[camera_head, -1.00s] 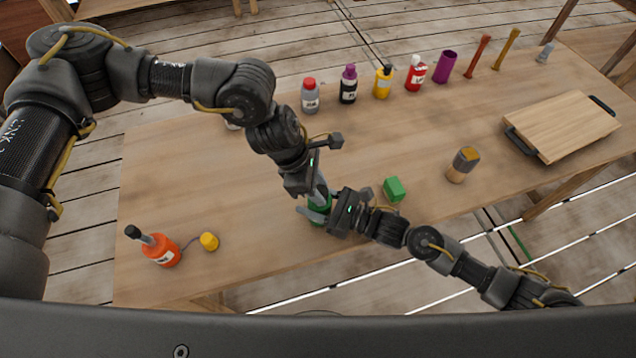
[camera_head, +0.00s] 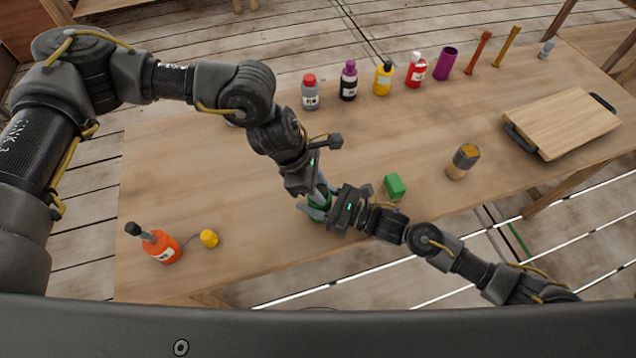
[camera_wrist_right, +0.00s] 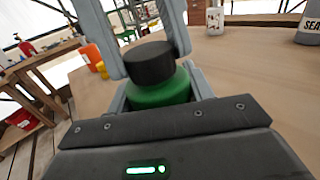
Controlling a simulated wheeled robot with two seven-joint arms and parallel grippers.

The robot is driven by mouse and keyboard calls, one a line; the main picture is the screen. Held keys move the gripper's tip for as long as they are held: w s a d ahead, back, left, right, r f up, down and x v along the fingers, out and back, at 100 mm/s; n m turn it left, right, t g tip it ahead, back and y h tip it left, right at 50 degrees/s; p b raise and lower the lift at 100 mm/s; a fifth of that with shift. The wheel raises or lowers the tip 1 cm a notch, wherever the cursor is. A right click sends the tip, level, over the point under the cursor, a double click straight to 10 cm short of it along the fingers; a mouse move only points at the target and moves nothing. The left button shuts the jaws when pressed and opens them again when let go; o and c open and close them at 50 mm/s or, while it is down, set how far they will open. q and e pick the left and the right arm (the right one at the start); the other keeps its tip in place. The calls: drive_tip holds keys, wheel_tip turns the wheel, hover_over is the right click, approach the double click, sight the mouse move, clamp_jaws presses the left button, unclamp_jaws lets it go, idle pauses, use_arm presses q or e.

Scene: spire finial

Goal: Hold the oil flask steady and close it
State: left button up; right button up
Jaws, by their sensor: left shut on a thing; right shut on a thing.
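The green oil flask (camera_head: 317,213) stands near the table's front edge, largely hidden by my grippers in the head view. In the right wrist view its green shoulder (camera_wrist_right: 165,92) shows below a black cap (camera_wrist_right: 149,64). My right gripper (camera_head: 328,208) is shut around the flask body from the right; its fingers (camera_wrist_right: 160,95) flank it in the wrist view. My left gripper (camera_head: 319,190) reaches down from above and is shut on the black cap, with a finger on each side (camera_wrist_right: 137,42). The cap sits at the flask's top; whether it is threaded I cannot tell.
An orange bottle (camera_head: 163,248) and a yellow piece (camera_head: 209,238) stand at the left. A green block (camera_head: 394,186) lies close to my right wrist. Several bottles, including a red one (camera_head: 416,72), line the back. A wooden board (camera_head: 563,122) lies right.

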use_arm(q)
drive_tip(key=m, duration=0.2)
drive_tip(key=m+g, duration=0.1)
drive_tip(key=m, duration=0.1)
drive_tip(key=shift+w+g, duration=0.15)
drive_tip(key=shift+g, duration=0.15)
drive_tip(key=m+y, duration=0.1)
drive_tip(key=m, duration=0.1)
drive_tip(key=m+g, duration=0.1)
drive_tip(key=m, duration=0.2)
drive_tip(key=shift+w+d+g+y, duration=0.1)
drive_tip(key=shift+g+y, duration=0.2)
drive_tip(key=shift+y, duration=0.1)
drive_tip(key=shift+m+y, duration=0.4)
drive_tip(key=shift+m, duration=0.8)
drive_tip(key=m, duration=0.1)
drive_tip(key=m+y, duration=0.1)
drive_tip(key=m+g, duration=0.1)
drive_tip(key=m, duration=0.1)
drive_tip(key=shift+s+d+f, duration=0.15)
drive_tip(key=shift+s+d, duration=0.05)
drive_tip(key=shift+d, duration=0.15)
drive_tip(key=shift+m+y, duration=0.3)
drive_tip(key=shift+m, duration=0.2)
drive_tip(key=shift+a+m, duration=0.2)
drive_tip(key=shift+m, duration=0.2)
drive_tip(key=shift+w, duration=0.1)
drive_tip(key=o, duration=1)
drive_tip(key=shift+a, duration=0.1)
drive_tip(key=shift+c, duration=0.2)
